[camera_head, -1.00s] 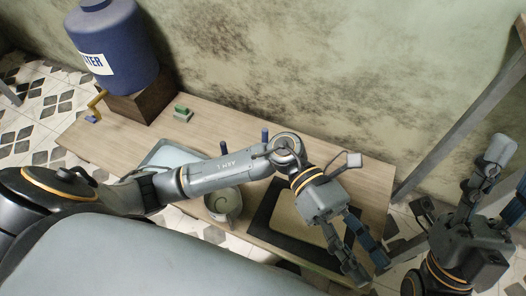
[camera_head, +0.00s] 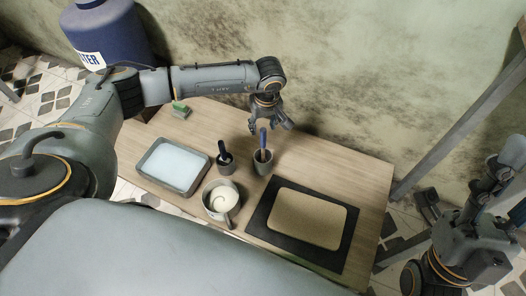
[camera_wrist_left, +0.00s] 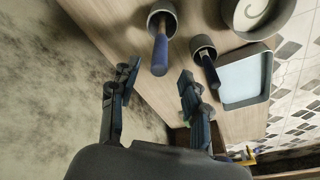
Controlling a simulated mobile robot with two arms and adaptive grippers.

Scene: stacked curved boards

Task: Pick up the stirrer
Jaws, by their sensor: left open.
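Two blue-handled tools stand in two grey cups on the table; I cannot tell for certain which is the stirrer. One handle (camera_head: 263,139) leans up from the right cup (camera_head: 262,168); the other, darker handle (camera_head: 222,147) is in the left cup (camera_head: 229,166). Their lower ends are hidden. My left gripper (camera_head: 266,124) is open and empty, just behind and above the right cup's handle. In the left wrist view, that handle (camera_wrist_left: 160,56) lies just beyond and between the spread fingertips (camera_wrist_left: 158,82), apart from them. My right gripper (camera_head: 496,182) is at the far right, off the table.
A tray of pale blue liquid (camera_head: 172,165) and a pot with a cream swirl (camera_head: 221,200) stand near the cups. A black-framed tan board (camera_head: 262,222) lies to the right. A green block (camera_head: 180,109) is at the back left. The wall is close behind.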

